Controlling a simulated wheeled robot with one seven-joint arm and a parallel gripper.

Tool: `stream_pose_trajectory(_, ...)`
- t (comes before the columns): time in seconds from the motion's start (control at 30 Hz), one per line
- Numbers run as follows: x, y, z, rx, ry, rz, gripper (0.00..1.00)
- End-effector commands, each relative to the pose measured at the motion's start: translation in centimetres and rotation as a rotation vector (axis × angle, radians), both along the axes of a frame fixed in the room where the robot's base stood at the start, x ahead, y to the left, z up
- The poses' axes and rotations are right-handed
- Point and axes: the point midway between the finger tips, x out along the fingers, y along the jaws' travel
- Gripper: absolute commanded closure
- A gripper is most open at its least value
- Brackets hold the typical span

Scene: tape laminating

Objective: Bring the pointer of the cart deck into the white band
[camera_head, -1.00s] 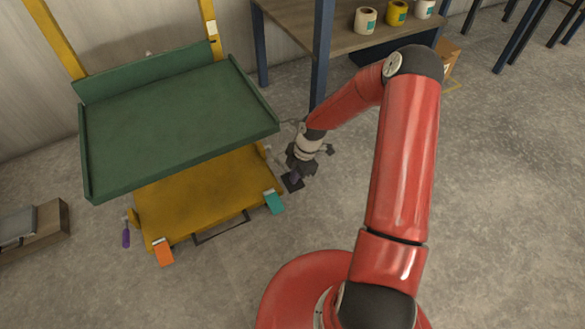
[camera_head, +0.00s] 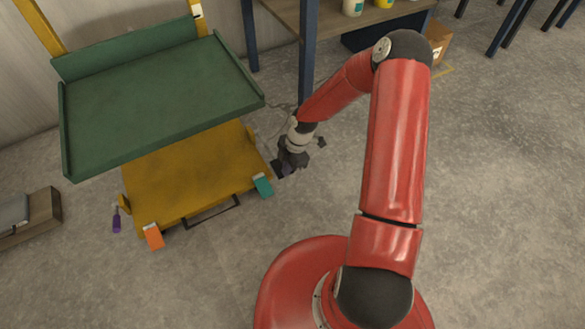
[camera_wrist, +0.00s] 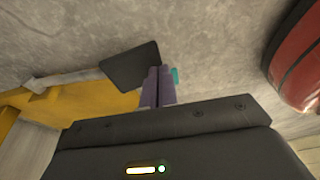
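The cart has a green deck (camera_head: 155,105) above a yellow base (camera_head: 195,175). A small pale patch (camera_head: 197,11) shows on its right yellow mast; the pointer and white band cannot be made out at this size. An orange pedal (camera_head: 153,236) and a teal pedal (camera_head: 263,185) are at the base's front. A black pad (camera_head: 279,170) on a grey bar sticks out at the right side and shows in the wrist view (camera_wrist: 131,66). My gripper (camera_head: 285,169) is low beside this pad. Its purple fingers (camera_wrist: 158,84) look shut with nothing between them; contact with the pad cannot be told.
A purple-handled piece (camera_head: 116,220) is at the base's left. A workbench (camera_head: 345,20) with a blue leg (camera_head: 308,60) stands behind my arm. A cardboard box (camera_head: 438,42) is under it. A low wooden box (camera_head: 35,215) lies far left. Floor at right is clear.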

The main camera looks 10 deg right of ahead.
Motion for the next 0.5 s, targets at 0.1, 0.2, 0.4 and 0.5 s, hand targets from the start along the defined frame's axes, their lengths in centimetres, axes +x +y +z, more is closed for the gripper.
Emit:
stream_pose_trajectory(0.1, -0.7, -1.0, 3.2, -0.001, -0.002, -0.005, 1.00)
stream_pose_trajectory(0.2, -1.2, -1.8, 5.3, 0.000, -0.003, -0.005, 1.00)
stream_pose_trajectory(0.4, -2.1, -3.0, 8.4, 0.001, -0.006, -0.003, 1.00)
stream_pose_trajectory(0.5, -2.4, -3.4, 9.2, 0.000, -0.005, -0.001, 1.00)
